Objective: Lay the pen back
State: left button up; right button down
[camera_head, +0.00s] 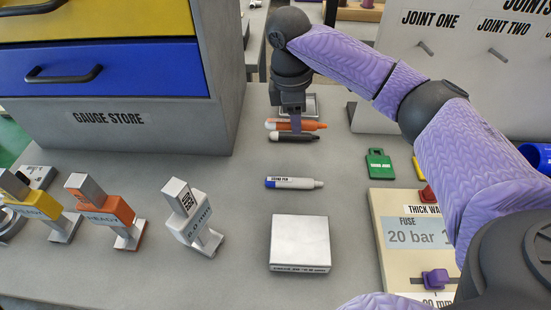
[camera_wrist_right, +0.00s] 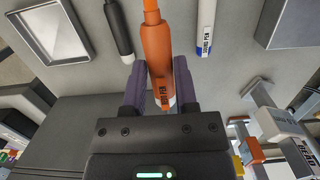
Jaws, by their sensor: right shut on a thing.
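My right gripper (camera_head: 296,124) points down at the back of the bench and is shut on an orange pen (camera_head: 313,126). In the right wrist view the orange pen (camera_wrist_right: 157,45) runs between the two fingers (camera_wrist_right: 160,85), its white end by the palm. I cannot tell whether it touches the bench. A black pen (camera_head: 296,137) lies just in front of it, roughly parallel; it also shows in the right wrist view (camera_wrist_right: 118,28). A white and blue pen (camera_head: 293,183) lies nearer me on the bench. My left gripper is not in view.
A shallow grey tray (camera_wrist_right: 88,40) lies behind the pens. A white square block (camera_head: 299,240) sits nearer me. The gauge store (camera_head: 130,125) stands left, with labelled gauges (camera_head: 192,220) before it. A green tag (camera_head: 379,164) and fuse panel (camera_head: 385,255) are right.

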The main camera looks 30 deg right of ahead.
jog(key=shift+s+d, duration=0.1)
jog(key=b, duration=0.3)
send_over(296, 161)
jog(key=f, duration=0.5)
jog(key=shift+a+f, duration=0.2)
notch_tip(296, 161, down, 3)
jog(key=shift+f, duration=0.65)
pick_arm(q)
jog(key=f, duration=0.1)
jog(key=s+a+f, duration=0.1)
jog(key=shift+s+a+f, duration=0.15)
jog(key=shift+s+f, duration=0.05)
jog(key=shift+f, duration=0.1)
pick_arm(e)
jog(key=shift+f, duration=0.1)
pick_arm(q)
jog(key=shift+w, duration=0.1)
pick_arm(e)
jog(key=shift+c, duration=1.9)
grip_release()
